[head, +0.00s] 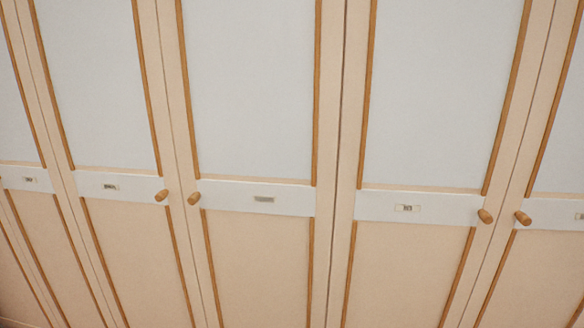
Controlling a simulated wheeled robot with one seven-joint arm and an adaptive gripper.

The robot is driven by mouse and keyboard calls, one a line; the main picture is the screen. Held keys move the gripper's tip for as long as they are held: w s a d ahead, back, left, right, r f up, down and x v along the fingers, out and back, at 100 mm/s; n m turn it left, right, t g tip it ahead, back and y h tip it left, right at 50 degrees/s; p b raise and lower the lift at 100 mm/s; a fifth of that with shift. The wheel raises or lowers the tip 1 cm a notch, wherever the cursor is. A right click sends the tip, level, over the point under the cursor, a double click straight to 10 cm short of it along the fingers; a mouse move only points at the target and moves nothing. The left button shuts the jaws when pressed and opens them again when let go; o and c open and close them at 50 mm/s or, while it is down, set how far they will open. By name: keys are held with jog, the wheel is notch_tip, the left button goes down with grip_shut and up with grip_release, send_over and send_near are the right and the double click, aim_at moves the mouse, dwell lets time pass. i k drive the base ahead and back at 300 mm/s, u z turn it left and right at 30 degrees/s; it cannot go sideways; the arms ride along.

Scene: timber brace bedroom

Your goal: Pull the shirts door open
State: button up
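A row of tall wardrobe doors fills the head view. Each has a pale upper panel, a white cross band with a small label, and wooden strips. The labels are too small to read, so I cannot tell which is the shirts door. The middle door (255,95) has a wooden knob (194,199) at its left edge and a label (263,199). The door left of it (95,85) has a knob (161,196) at its right edge. The door right of the middle (440,95) has a knob (485,216) and a label (407,208). All these doors look shut. My gripper is not in view.
A further door at the right edge has a knob (522,218) and a partly cut-off label (579,216). Another door at the left edge shows a label (29,180). Nothing stands in front of the doors in this view.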

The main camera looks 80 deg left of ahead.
aim_at(97, 68)
jog(key=u, duration=5.1)
jog(key=k, duration=0.9)
jog(key=z, duration=0.75)
jog(key=i, duration=1)
jog(key=z, duration=0.05)
